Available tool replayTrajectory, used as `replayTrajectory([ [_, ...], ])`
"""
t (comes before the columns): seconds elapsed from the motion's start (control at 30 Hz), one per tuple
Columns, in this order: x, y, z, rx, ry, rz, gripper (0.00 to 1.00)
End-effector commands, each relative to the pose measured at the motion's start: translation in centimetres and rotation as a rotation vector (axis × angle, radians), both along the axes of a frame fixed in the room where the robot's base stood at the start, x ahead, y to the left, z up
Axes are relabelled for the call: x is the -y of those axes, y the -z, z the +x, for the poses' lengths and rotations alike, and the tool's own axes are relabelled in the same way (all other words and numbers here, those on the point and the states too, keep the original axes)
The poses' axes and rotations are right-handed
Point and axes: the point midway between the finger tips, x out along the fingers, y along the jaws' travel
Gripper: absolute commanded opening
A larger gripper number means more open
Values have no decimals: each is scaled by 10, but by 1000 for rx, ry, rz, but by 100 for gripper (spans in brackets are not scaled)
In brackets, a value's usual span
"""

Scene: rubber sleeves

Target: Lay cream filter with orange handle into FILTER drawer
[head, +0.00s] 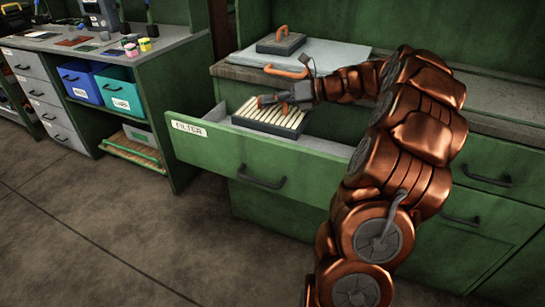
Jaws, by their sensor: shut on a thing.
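The cream filter (268,118) has pale pleats in a dark frame and lies about level within the opening of the pulled-out green FILTER drawer (240,150). I cannot tell whether the filter touches the drawer's floor. The drawer's white FILTER label (189,129) faces out at the left of its front.
A grey block with an orange handle (281,43) sits on a pale cloth (325,54) on the counter. Another orange handle (288,71) shows at the counter's front edge. The floor in front is clear.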

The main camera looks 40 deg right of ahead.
Motion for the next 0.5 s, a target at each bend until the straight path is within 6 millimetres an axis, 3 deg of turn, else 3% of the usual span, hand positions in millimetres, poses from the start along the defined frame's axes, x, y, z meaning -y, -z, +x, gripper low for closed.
replayTrajectory([
  [0.03, 0, 12, 0, 1, 1, 0, 0],
  [0.27, 0, 23, 0, 0, 1, 1, 0],
  [0.5, 1, 56, 0, -3, 2, 4, 0],
])
